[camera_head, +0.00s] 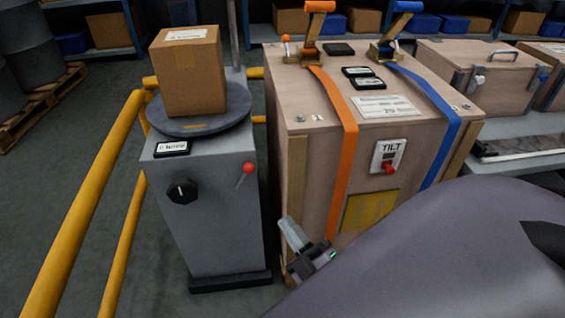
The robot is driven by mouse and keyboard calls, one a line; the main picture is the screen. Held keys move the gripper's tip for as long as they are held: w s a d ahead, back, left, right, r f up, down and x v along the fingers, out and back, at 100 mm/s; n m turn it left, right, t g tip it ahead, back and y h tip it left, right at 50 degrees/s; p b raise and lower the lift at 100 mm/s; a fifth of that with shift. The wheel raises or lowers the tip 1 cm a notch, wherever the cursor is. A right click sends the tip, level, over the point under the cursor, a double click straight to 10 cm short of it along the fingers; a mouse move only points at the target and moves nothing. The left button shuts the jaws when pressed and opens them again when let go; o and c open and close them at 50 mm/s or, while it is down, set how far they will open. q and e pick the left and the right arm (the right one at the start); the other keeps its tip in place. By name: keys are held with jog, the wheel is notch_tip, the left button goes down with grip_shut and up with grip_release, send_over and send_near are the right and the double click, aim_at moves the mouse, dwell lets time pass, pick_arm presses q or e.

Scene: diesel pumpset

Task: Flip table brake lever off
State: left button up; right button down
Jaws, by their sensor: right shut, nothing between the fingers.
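A small brake lever with a red ball knob (247,168) sticks out at the upper right of the front face of a grey pedestal (215,225). Its thin shaft slants down and left from the knob. A round grey turntable (188,126) tops the pedestal and carries a cardboard box. My right gripper (290,232) is shut and empty, low in front of the wooden crate's left edge, below and to the right of the lever and apart from it. My left gripper is not in view.
A black dial (182,191) sits left of the lever. A wooden crate (315,160) with orange and blue straps stands right of the pedestal. Yellow rails (88,200) run along the left. My right arm covers the lower right. Floor shows at far left.

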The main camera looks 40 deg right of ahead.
aim_at(252, 172)
jog(key=b+x, duration=0.2)
jog(key=x, duration=1)
jog(key=shift+w, duration=0.1)
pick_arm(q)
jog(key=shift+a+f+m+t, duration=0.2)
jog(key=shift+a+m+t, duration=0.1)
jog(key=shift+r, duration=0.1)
